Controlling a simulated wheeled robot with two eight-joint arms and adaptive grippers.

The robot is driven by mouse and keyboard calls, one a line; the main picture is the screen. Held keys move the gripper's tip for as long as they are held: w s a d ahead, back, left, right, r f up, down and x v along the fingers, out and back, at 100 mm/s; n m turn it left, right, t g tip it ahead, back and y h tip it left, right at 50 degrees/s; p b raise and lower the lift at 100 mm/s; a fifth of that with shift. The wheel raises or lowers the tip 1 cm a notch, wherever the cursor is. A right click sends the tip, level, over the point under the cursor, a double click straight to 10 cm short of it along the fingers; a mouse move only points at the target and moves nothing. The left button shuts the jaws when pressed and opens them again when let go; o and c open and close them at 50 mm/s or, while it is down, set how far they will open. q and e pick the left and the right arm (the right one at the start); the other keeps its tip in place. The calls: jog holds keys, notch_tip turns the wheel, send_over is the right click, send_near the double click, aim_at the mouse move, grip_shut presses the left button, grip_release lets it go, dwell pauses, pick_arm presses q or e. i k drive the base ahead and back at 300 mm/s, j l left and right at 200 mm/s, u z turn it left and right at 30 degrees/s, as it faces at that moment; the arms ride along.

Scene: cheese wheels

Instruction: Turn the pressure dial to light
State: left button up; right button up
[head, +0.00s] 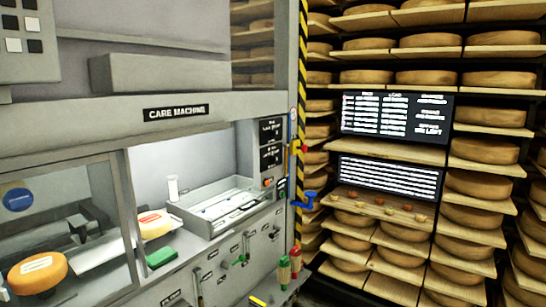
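The grey care machine (175,113) fills the left half of the head view. Its lower front panel (215,268) carries several small controls with dark labels too small to read. Among them are a green-handled control (239,261), a dark knob (275,232) to its right and a grey lever (197,288) lower left. I cannot tell which control is the pressure dial or where it is set. Neither of my grippers is in view.
An orange cheese wheel (37,272) and a paler one (154,224) sit at the machine. A green block (161,257) lies near a metal tray (226,203). Red and green bottles (284,272) stand right of the panel. Cheese shelves (400,50) and two dark screens (392,116) are behind.

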aim_at(275, 159)
jog(key=i+l+u, duration=0.1)
jog(key=i+l, duration=1.05)
